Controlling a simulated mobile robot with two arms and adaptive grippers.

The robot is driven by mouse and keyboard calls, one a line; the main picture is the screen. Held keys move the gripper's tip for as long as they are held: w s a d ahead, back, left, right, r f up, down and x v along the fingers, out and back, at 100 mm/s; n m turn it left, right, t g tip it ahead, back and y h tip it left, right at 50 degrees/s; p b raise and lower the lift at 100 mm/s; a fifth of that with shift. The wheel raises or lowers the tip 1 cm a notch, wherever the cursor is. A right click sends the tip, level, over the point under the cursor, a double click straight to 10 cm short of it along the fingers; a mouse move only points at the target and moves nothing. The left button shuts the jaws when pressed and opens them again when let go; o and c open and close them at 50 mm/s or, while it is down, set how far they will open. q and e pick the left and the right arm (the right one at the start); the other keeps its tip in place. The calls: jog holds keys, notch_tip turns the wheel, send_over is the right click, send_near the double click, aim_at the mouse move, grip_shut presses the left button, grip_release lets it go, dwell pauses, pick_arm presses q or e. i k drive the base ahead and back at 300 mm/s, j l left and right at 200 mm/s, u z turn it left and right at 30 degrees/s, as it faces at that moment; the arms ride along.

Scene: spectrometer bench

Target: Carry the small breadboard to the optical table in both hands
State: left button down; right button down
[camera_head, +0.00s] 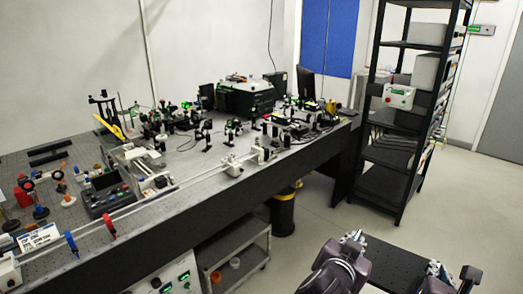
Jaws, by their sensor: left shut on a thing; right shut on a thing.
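The small breadboard (394,264) is a dark plate with rows of holes, low at the bottom right of the head view. My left gripper (355,238) is shut on its left far corner. My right gripper (435,268) is shut on its right edge. The near part of the plate is cut off by the frame. The optical table (215,168) runs from the left to the middle, with a dark front side. The breadboard is apart from it, over the floor to its right.
Optics, mounts and a rail crowd the table top. A grey cart (236,262) and a black bin with a yellow band (284,212) stand under and beside the table. A black shelf rack (384,185) stands behind. Floor between the rack and breadboard is clear.

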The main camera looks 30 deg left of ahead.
aim_at(204, 167)
jog(key=i+l+u, duration=0.15)
jog(key=i, duration=0.35)
jog(key=i+u, duration=0.1)
jog(key=i, duration=0.4)
jog(key=i+u, duration=0.45)
jog(key=i+l+u, duration=0.15)
jog(key=i+u, duration=0.5)
jog(key=u, duration=0.15)
jog(key=i+l+u, duration=0.15)
jog(key=u, duration=0.2)
jog(key=i+l+u, duration=0.15)
jog(key=u, duration=0.2)
jog(key=i+l+u, duration=0.3)
jog(key=l+u, duration=0.25)
jog(key=i+l+u, duration=0.15)
jog(key=l+u, duration=0.15)
